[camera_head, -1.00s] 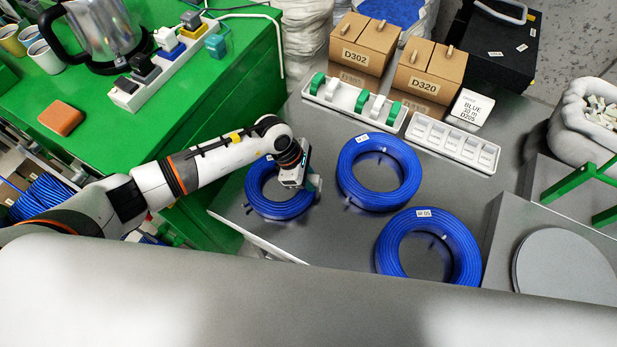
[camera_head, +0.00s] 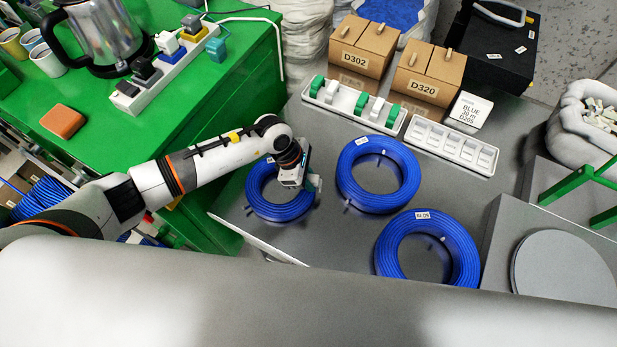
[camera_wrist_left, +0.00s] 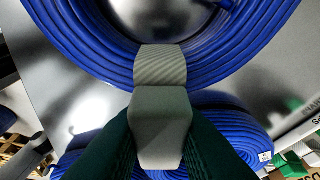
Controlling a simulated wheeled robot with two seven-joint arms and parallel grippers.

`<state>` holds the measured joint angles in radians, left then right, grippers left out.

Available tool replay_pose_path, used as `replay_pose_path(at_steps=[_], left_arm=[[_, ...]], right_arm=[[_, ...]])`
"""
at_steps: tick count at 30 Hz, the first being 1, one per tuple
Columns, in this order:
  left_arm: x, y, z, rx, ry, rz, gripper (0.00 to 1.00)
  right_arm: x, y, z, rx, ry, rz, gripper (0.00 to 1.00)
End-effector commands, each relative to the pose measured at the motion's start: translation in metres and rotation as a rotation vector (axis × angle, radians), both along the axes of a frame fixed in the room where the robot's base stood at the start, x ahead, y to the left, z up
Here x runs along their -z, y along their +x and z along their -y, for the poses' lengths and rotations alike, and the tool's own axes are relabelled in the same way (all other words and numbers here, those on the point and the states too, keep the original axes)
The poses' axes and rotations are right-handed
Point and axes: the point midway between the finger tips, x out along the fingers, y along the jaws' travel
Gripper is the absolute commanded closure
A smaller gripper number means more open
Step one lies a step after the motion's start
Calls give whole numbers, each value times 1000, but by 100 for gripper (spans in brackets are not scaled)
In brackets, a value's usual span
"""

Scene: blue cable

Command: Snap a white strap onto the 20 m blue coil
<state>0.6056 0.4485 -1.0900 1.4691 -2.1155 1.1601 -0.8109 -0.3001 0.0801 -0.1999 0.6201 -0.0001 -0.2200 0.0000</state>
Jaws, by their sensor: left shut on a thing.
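Three blue coils lie on the grey table: a left coil (camera_head: 262,202), a middle coil (camera_head: 350,180) and a front right coil (camera_head: 462,255). Their tags are too small to read surely. My left gripper (camera_head: 312,186) is at the right side of the left coil. In the left wrist view, my left gripper's dark green fingers (camera_wrist_left: 160,135) are shut on a pale strap (camera_wrist_left: 160,115). The strap's ribbed end (camera_wrist_left: 160,66) lies across the coil's windings (camera_wrist_left: 92,48). Whether it closes around them underneath is hidden. My right gripper is out of view.
A white rack (camera_head: 345,103) holds green and white pieces at the back. An emptier white tray (camera_head: 450,143), a white box marked BLUE (camera_head: 468,110) and cardboard boxes (camera_head: 361,45) stand nearby. A grey block with a round plate (camera_head: 562,265) is at the right.

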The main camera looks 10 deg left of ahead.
Motion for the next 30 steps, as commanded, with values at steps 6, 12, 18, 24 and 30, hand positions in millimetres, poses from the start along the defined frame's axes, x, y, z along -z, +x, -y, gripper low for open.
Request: replay_pose_path(at_steps=[6, 12, 18, 24, 30], left_arm=[[2, 0, 0, 0, 0, 0, 99], [3, 0, 0, 0, 0, 0, 99], [4, 0, 0, 0, 0, 0, 99], [5, 0, 0, 0, 0, 0, 99], [7, 0, 0, 0, 0, 0, 99]], right_arm=[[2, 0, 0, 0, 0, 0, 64], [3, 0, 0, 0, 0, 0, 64], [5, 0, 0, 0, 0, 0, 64], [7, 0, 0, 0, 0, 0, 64], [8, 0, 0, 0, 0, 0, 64]])
